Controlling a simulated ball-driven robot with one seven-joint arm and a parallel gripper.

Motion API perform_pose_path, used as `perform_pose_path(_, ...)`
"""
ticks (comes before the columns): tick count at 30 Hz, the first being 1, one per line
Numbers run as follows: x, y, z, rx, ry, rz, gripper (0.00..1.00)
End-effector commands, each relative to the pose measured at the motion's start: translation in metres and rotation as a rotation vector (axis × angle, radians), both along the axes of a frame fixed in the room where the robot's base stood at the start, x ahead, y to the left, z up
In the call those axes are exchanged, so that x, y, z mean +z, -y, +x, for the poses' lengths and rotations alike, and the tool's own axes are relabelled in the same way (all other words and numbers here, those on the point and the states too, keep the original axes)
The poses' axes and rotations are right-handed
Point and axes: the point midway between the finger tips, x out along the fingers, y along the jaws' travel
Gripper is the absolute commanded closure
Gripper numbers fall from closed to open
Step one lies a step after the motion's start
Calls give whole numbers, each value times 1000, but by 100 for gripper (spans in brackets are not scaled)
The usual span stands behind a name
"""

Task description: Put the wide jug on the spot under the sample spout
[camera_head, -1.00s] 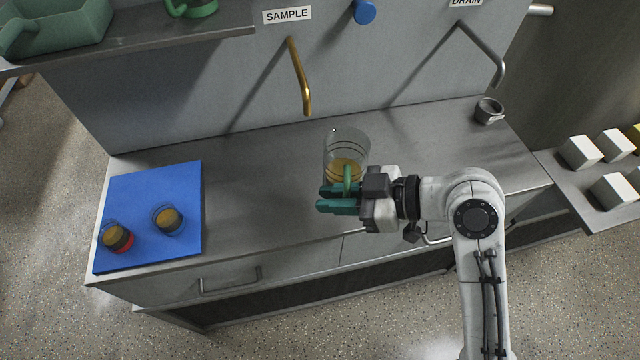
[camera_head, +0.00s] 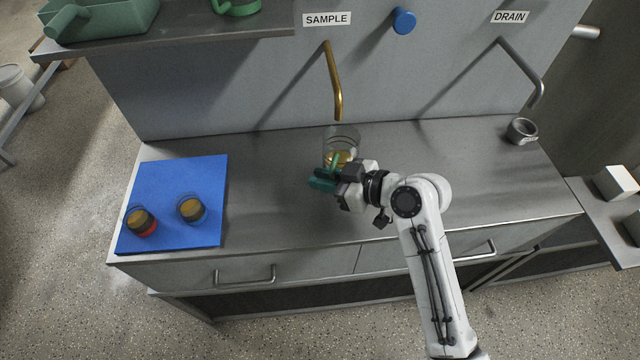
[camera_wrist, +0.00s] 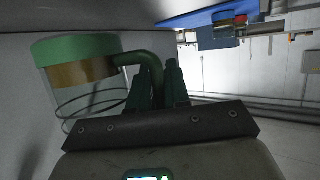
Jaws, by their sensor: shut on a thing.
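The wide jug (camera_head: 341,140) is clear, with amber liquid low inside and a green handle. It is upright on or just above the steel counter, below and slightly in front of the brass sample spout (camera_head: 335,85); whether it touches the counter I cannot tell. My gripper (camera_head: 324,178) is shut on the jug's handle from the front right. In the wrist view the jug (camera_wrist: 82,75) is at the left, and its green handle (camera_wrist: 140,62) runs between my fingers (camera_wrist: 160,85). The spot under the spout is not visible, perhaps hidden by the jug.
A blue mat (camera_head: 170,225) with two small amber-filled cups (camera_head: 192,208) lies at the counter's left. A grey cup (camera_head: 521,130) stands near the drain pipe (camera_head: 525,70) at right. A shelf (camera_head: 180,38) overhangs the back left. The counter between mat and jug is clear.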

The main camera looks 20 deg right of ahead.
Motion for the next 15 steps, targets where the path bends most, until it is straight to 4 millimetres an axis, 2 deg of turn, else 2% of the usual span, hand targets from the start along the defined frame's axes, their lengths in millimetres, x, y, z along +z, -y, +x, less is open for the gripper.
perform_pose_path(3, -12, -1, 11, 1, 1, 2, 100)
perform_pose_path(9, -24, -1, 21, 0, 1, 1, 100)
perform_pose_path(15, -50, 0, 20, 0, -1, 1, 100)
